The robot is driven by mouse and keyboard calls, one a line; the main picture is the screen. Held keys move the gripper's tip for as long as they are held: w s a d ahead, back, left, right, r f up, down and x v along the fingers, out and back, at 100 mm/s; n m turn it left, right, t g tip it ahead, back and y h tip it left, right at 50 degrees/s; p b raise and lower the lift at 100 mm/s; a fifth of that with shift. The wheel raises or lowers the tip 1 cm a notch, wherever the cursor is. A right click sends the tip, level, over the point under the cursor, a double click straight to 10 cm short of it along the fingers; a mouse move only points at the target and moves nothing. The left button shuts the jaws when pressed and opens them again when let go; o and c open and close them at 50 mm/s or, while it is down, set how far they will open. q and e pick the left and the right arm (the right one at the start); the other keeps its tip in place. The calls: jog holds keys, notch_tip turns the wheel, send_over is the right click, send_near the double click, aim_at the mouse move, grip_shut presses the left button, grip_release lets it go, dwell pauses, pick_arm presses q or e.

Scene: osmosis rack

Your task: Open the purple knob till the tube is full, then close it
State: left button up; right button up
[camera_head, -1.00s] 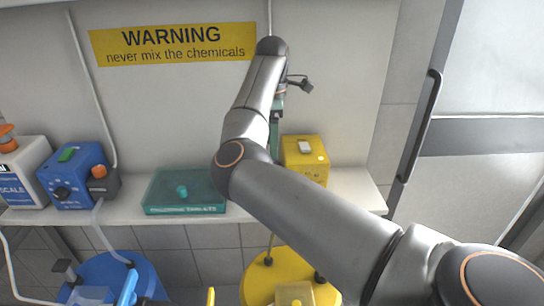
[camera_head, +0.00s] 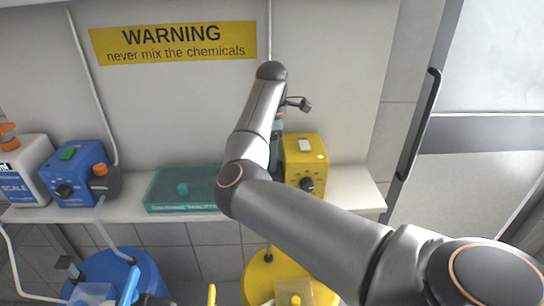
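No purple knob shows in the head view. My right arm reaches up across the middle and bends down at the wrist, in front of the wall. The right gripper (camera_head: 278,125) is mostly hidden behind my own arm, left of the yellow box; its fingertips cannot be made out. The yellow box (camera_head: 302,150) has a black knob (camera_head: 307,184) low on its front. Pale tubes run down the wall, one at the left (camera_head: 93,80) and one above my wrist (camera_head: 269,30). I cannot tell which tube the task means. My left gripper is not in view.
A shelf (camera_head: 365,192) carries a blue box (camera_head: 78,172), a white box (camera_head: 22,172) and a teal case (camera_head: 165,190). A blue drum (camera_head: 108,268) and a yellow drum (camera_head: 258,275) stand below. A metal door (camera_head: 490,90) is at the right.

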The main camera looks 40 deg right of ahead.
grip_shut()
jog(key=shift+n, duration=0.3)
jog(key=shift+n+b, duration=0.7)
jog(key=shift+n, duration=0.2)
jog(key=shift+n+b, duration=0.65)
jog(key=shift+n, duration=1.05)
